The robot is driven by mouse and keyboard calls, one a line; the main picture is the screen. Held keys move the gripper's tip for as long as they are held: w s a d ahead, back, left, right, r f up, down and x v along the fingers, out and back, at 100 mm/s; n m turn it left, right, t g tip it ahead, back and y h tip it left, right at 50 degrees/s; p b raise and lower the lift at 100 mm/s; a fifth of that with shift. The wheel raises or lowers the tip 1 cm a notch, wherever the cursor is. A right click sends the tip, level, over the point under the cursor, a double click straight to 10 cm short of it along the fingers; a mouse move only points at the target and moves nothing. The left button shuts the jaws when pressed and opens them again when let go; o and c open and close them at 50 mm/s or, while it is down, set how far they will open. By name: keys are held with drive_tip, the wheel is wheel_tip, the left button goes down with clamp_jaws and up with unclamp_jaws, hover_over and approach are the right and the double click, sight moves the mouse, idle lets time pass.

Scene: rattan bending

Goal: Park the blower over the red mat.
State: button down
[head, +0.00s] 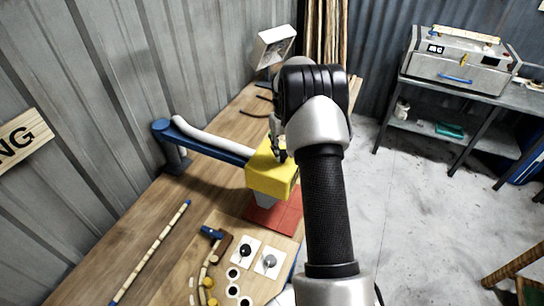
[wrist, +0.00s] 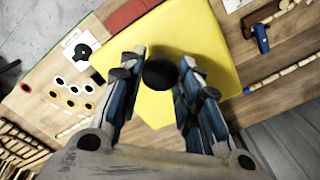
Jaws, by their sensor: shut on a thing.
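The blower is a yellow box (head: 268,178) with a pale nozzle below it, on a blue swing arm (head: 218,150) with a white hose. In the head view it hangs above the back-left part of the red mat (head: 284,217), whose front and right parts show. In the wrist view the yellow box (wrist: 215,45) fills the middle, and part of the mat (wrist: 124,14) shows past its top edge. My gripper (wrist: 158,76) is shut on the blower's black knob (wrist: 160,71), a finger on each side. In the head view my arm hides most of the gripper.
White cards (head: 269,262) with dark discs and small round pieces lie on the wooden bench (head: 140,235) in front of the mat. A banded pole (head: 150,252) lies at left. A grey box (head: 458,65) stands on a side table.

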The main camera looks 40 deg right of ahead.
drive_tip(key=shift+w+d+f, duration=0.1)
drive_tip(key=shift+w+d, duration=0.1)
drive_tip(key=shift+d, duration=0.15)
drive_tip(key=c, duration=1.1)
unclamp_jaws()
wheel_tip(320, 180, up, 12)
drive_tip(key=shift+r, duration=0.1)
